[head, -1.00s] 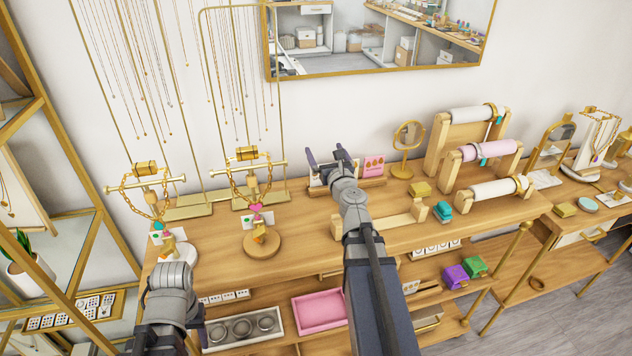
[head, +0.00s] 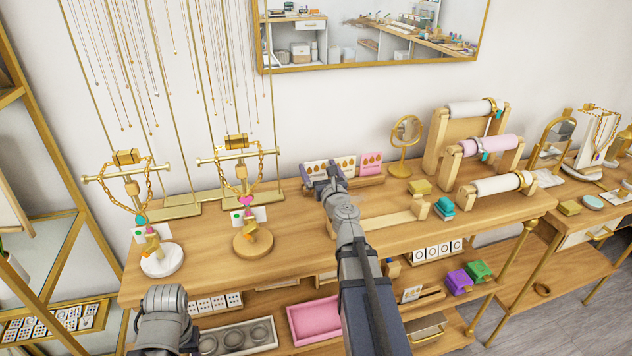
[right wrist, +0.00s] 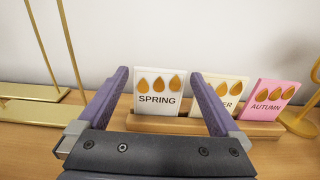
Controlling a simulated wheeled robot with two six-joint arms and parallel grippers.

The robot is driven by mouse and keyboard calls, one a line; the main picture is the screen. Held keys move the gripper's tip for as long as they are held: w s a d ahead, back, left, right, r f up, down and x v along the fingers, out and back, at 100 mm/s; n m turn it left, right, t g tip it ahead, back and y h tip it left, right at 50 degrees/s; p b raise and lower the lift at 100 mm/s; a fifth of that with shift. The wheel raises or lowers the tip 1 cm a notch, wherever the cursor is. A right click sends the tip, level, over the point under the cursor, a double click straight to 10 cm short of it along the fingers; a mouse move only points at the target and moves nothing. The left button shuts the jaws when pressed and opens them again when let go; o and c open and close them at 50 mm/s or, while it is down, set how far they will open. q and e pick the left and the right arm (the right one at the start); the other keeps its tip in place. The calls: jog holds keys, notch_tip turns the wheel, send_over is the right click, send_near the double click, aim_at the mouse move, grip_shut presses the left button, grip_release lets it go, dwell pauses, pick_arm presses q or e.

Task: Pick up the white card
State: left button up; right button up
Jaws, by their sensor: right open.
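The white card (right wrist: 159,92) reads "SPRING" and bears several orange drop shapes. It stands upright in a long wooden holder (right wrist: 255,128). In the right wrist view it shows between the two purple fingers of my right gripper (right wrist: 157,78), which is open and empty, with the card beyond it. In the head view the right gripper (head: 320,173) is in front of the white card (head: 315,167) and partly covers it. A cream card (right wrist: 229,91) and a pink "AUTUMN" card (right wrist: 269,101) stand to its right in the same holder. Only my left arm's wrist shows at the bottom left.
A round gold mirror (head: 405,140) stands right of the holder. Bracelet rolls (head: 487,147) are farther right. Two necklace stands (head: 252,241) are at left. A low wooden block (head: 385,218) lies near my right forearm. The wooden counter (head: 300,226) is bare before the holder.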

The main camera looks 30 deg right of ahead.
jog(key=shift+x, duration=3)
jog(key=shift+c, duration=0.2)
jog(key=c, duration=1)
jog(key=shift+s, duration=0.1)
jog(key=shift+r, duration=0.1)
notch_tip(320, 180, up, 10)
jog(key=p, duration=1)
